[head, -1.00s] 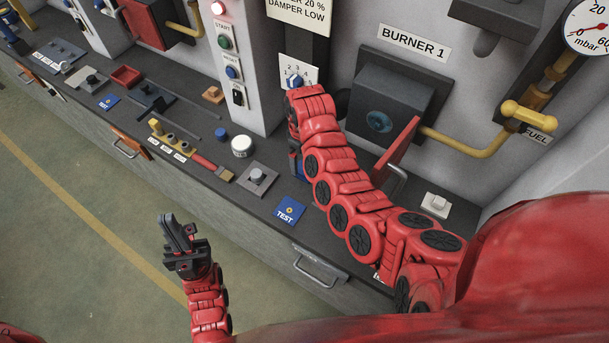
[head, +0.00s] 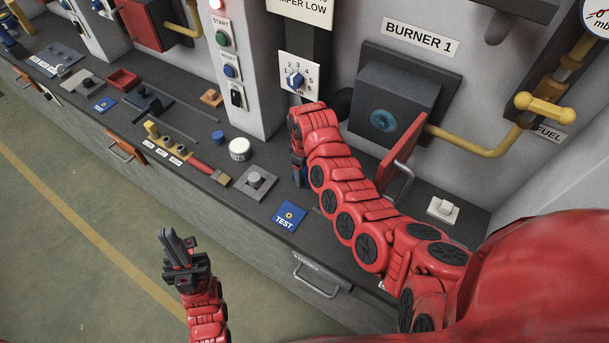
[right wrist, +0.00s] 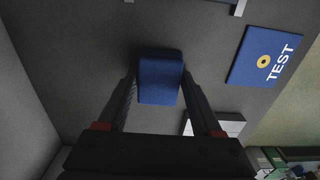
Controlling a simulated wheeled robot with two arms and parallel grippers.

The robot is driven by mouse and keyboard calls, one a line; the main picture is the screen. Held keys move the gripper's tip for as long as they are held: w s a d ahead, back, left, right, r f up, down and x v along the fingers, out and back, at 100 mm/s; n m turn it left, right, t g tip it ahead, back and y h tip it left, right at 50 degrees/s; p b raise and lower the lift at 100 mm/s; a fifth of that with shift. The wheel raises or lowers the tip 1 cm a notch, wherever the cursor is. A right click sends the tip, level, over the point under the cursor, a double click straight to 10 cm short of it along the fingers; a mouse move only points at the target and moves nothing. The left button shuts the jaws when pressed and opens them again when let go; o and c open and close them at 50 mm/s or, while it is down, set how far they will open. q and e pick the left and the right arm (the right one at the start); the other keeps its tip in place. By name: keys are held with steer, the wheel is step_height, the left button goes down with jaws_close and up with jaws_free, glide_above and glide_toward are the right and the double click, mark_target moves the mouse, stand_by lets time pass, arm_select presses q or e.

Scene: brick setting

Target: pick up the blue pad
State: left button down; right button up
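The blue pad (right wrist: 159,80) is a small blue block with rounded edges. In the right wrist view it lies between the fingers of my right gripper (right wrist: 159,85), one finger along each side. The fingers are spread about the pad's width; I cannot tell whether they touch it. In the head view my right gripper (head: 298,172) points down at the dark counter, left of the burner box, and my arm largely hides the pad. My left gripper (head: 180,250) is in front of the counter, over the floor, and holds nothing visible; its finger gap is unclear.
A blue TEST card (head: 289,217) lies on the counter (head: 330,245) near its front edge; it also shows in the right wrist view (right wrist: 264,57). A grey block with a knob (head: 255,182), a white round container (head: 240,149) and a brush (head: 211,171) lie to the left. The burner box (head: 392,108) stands behind.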

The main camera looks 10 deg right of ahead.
steer(key=c, duration=0.9)
steer(key=shift+w+r+b, duration=0.1)
steer(key=shift+r+b, duration=0.4)
steer(key=shift+b, duration=0.05)
steer(key=shift+a+r+b, duration=0.2)
steer(key=shift+r+b, duration=0.55)
steer(key=shift+r, duration=0.45)
steer(key=s+a, duration=0.1)
steer(key=s+a+p, duration=0.1)
steer(key=s, duration=0.2)
steer(key=shift+s+a+r+p, duration=0.35)
steer(key=shift+a+r, duration=0.05)
steer(key=s+a, duration=0.1)
steer(key=s, duration=0.2)
steer(key=s+a, duration=0.2)
steer(key=s, duration=0.1)
steer(key=s+a, duration=0.2)
steer(key=s, duration=0.1)
steer(key=shift+a+r, duration=0.2)
steer(key=shift+r, duration=0.2)
